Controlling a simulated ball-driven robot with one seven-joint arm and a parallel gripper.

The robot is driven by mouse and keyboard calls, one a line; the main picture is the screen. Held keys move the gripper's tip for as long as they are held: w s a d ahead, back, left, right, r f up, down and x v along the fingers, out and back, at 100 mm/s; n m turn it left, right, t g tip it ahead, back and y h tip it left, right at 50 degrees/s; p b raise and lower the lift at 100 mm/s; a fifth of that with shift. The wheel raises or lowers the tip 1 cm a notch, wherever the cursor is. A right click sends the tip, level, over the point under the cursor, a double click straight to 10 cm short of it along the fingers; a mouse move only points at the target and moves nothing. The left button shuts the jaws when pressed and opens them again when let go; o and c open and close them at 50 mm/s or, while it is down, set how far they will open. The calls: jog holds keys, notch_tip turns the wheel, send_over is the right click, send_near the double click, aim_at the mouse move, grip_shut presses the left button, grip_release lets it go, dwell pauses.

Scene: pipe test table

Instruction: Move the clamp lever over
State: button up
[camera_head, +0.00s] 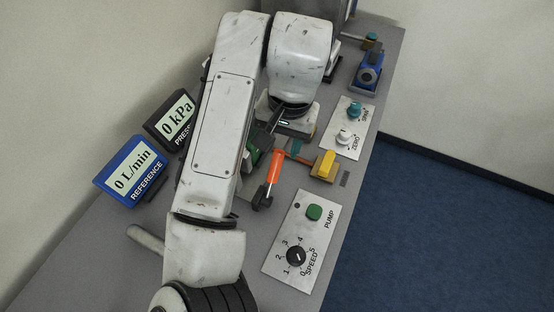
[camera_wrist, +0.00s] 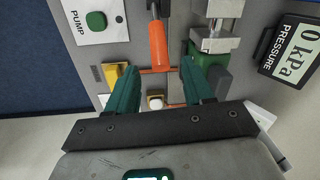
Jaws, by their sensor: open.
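The lever with an orange handle (camera_head: 273,172) stands left of the yellow block in the head view; its lower end is dark. In the wrist view the orange handle (camera_wrist: 158,45) points up the picture, just beyond the gap between my fingertips. My gripper (camera_wrist: 160,68) is open, with one teal finger on each side of that gap and nothing held. In the head view my wrist hangs over the lever's upper end and mostly hides my gripper; one teal finger shows near the orange bar. I cannot tell whether a finger touches the lever.
A yellow block (camera_head: 324,165) sits close to the right of the lever. A pump panel (camera_head: 301,240) with a green button and a dial lies nearer. A metal fitting (camera_wrist: 216,27) and a green block (camera_wrist: 208,56) are beside the handle. Two displays (camera_head: 131,171) stand at left.

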aim_at(278, 155)
jog(key=f, duration=0.7)
jog(key=shift+a+f, duration=0.25)
jog(key=shift+a, duration=0.1)
jog(key=shift+w, duration=0.1)
grip_shut()
